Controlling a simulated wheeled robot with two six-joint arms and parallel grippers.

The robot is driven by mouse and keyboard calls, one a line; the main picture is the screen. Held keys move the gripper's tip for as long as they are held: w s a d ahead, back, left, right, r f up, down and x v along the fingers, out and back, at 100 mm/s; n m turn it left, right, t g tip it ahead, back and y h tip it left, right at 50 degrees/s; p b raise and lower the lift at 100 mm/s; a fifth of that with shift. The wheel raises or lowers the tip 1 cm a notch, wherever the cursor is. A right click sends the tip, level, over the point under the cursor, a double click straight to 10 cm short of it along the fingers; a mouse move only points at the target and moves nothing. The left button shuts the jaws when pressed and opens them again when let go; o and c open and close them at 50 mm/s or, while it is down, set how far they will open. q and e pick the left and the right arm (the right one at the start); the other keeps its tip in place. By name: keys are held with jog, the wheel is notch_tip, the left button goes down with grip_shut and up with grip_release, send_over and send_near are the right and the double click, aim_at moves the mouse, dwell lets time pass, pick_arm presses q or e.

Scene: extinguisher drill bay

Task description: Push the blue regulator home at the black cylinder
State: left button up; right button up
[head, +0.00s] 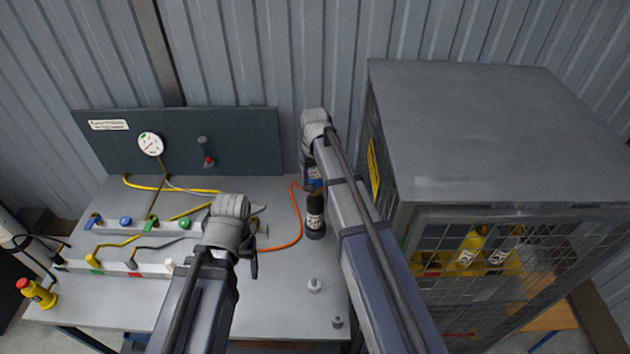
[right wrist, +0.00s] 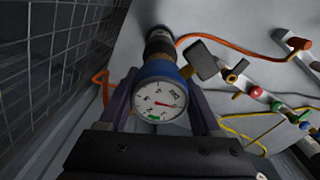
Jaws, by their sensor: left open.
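The black cylinder (head: 315,222) stands upright on the bench beside the cage, with a pale label. The blue regulator (head: 314,183) is at its top, partly hidden by my right arm in the head view. In the right wrist view the regulator's round white gauge (right wrist: 158,101) faces the camera, with the cylinder (right wrist: 159,42) behind it. My right gripper (right wrist: 161,98) has one finger on each side of the regulator and appears shut on it. The joint between regulator and cylinder is hard to see. My left gripper (head: 256,240) is open above the bench's middle.
An orange hose (head: 298,212) curves over the bench near the cylinder. A mesh cage (head: 480,150) stands close on the right. Manifold rails (head: 140,226) with coloured fittings and hoses lie left. Two small grey fittings (head: 315,285) stand at the front; bare bench surrounds them.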

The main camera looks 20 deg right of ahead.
jog(key=o, duration=0.5)
jog(key=shift+o, duration=0.2)
jog(key=shift+r, duration=0.1)
notch_tip(320, 180, up, 8)
jog(key=p, duration=0.8)
jog(key=shift+f, duration=0.3)
notch_tip(320, 180, down, 8)
jog(key=b, duration=0.8)
jog(key=shift+r, duration=0.15)
jog(key=shift+s+r, duration=0.1)
